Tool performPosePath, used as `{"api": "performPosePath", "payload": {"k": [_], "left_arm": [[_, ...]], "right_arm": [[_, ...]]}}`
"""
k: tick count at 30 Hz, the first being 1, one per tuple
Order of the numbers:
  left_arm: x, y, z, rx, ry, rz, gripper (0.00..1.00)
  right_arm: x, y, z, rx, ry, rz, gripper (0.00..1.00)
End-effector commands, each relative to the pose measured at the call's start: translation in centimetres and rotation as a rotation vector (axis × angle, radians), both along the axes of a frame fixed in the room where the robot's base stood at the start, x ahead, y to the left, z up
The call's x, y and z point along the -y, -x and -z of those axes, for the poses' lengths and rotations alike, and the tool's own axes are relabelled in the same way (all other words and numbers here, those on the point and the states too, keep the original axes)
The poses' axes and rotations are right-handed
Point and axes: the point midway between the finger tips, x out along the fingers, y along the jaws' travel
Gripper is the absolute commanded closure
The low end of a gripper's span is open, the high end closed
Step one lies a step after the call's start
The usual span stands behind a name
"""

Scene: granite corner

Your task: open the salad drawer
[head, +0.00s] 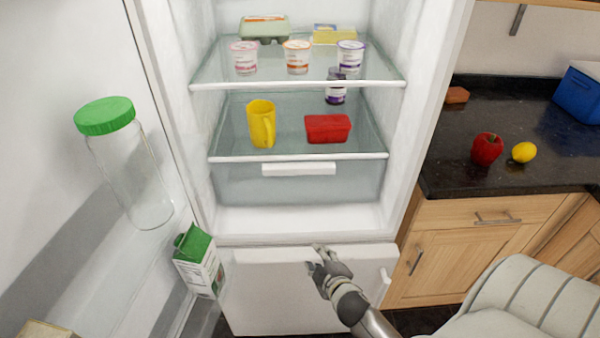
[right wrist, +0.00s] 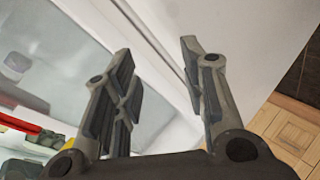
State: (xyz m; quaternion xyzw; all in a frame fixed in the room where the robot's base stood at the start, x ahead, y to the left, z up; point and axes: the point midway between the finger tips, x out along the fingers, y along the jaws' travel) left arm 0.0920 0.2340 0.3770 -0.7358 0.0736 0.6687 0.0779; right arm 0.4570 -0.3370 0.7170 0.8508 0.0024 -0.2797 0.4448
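The salad drawer (head: 225,185) is a translucent grey bin under the lower glass shelf of the open fridge. Its white bar handle (head: 298,169) is at the top middle of its front. The drawer looks shut and empty. My right gripper (head: 316,258) is below the drawer, in front of the white lower door, apart from the handle. In the right wrist view its two fingers (right wrist: 157,55) are spread with nothing between them. My left gripper is not in view.
The open door on the left holds a green-lidded jar (head: 130,170) and a carton (head: 198,263). A counter (head: 450,170) with a red pepper (head: 487,149) and lemon (head: 524,152) is right.

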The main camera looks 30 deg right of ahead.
Motion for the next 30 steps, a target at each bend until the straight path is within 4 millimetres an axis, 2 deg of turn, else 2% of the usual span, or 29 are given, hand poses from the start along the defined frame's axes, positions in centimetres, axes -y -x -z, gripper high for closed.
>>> {"api": "performPosePath", "payload": {"k": [1,3,6,9,12,17,30], "left_arm": [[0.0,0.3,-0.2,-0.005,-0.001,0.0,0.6],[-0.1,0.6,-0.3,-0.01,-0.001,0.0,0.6],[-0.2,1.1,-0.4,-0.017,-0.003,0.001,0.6],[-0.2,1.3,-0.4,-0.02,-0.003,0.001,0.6],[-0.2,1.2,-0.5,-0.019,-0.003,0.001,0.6],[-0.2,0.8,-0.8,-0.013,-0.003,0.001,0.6],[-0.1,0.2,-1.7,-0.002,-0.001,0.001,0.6]], "right_arm": [[1.3,-1.9,-4.6,0.098,0.121,-0.048,0.61],[2.3,-3.5,-9.1,0.196,0.284,-0.117,0.61],[2.8,-4.7,-13.7,0.291,0.459,-0.19,0.61],[2.8,-5.2,-16.1,0.338,0.569,-0.234,0.61],[2.8,-5.6,-17.1,0.358,0.615,-0.252,0.61],[3.0,-7.0,-17.4,0.362,0.623,-0.255,0.61],[4.1,-13.8,-17.3,0.36,0.618,-0.255,0.61]]}}
